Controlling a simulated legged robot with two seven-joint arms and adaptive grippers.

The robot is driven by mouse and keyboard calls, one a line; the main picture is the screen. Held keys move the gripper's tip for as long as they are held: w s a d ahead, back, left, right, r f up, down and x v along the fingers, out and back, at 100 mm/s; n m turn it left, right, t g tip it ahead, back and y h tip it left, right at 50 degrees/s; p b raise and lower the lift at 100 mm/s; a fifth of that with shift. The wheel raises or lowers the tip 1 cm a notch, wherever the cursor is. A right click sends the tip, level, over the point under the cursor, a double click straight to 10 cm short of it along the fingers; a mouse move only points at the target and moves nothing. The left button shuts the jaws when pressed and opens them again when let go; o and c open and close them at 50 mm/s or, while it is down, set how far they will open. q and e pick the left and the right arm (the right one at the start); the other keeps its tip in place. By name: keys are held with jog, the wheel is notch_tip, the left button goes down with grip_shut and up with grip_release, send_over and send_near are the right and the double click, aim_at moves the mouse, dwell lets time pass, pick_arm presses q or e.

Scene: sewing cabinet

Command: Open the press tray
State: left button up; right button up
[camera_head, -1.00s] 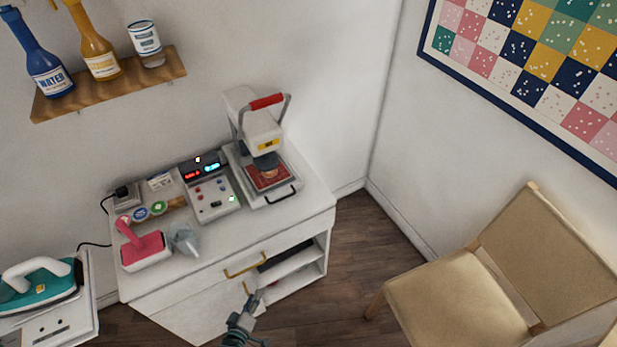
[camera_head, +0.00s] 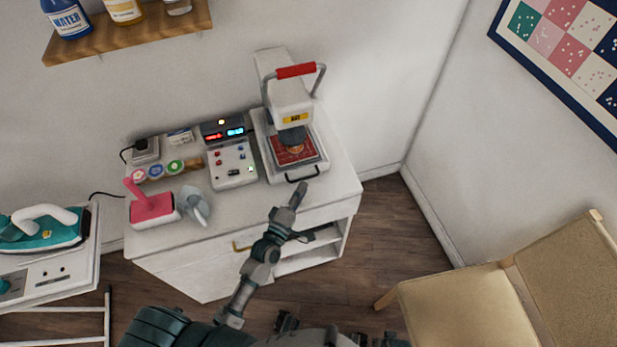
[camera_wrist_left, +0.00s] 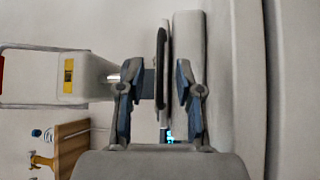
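The heat press (camera_head: 287,100) stands on the white cabinet, with a white head and a red-gripped lever. Its press tray (camera_head: 318,160) is at its base, with a red patterned piece on it and a dark handle (camera_head: 302,176) on the front. My left gripper (camera_head: 299,190) is just in front of the handle. In the left wrist view its two fingers (camera_wrist_left: 156,80) are spread apart, and the dark handle (camera_wrist_left: 160,50) shows edge-on between them. I cannot tell whether they touch it. My right gripper is not in view.
A control box (camera_head: 232,165) with lit displays stands left of the press. A chair (camera_head: 470,305) stands at right, and an iron (camera_head: 45,230) at left.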

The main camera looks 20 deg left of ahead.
aim_at(306, 178)
pick_arm(q)
jog(key=x, duration=0.4)
jog(key=shift+w+a+f, duration=0.1)
jog(key=shift+w+a, duration=0.05)
jog(key=shift+a, duration=0.25)
jog(key=shift+w+a, duration=0.35)
jog(key=shift+w, duration=0.05)
jog(key=shift+d, duration=0.65)
grip_shut()
jog(key=shift+a, duration=0.15)
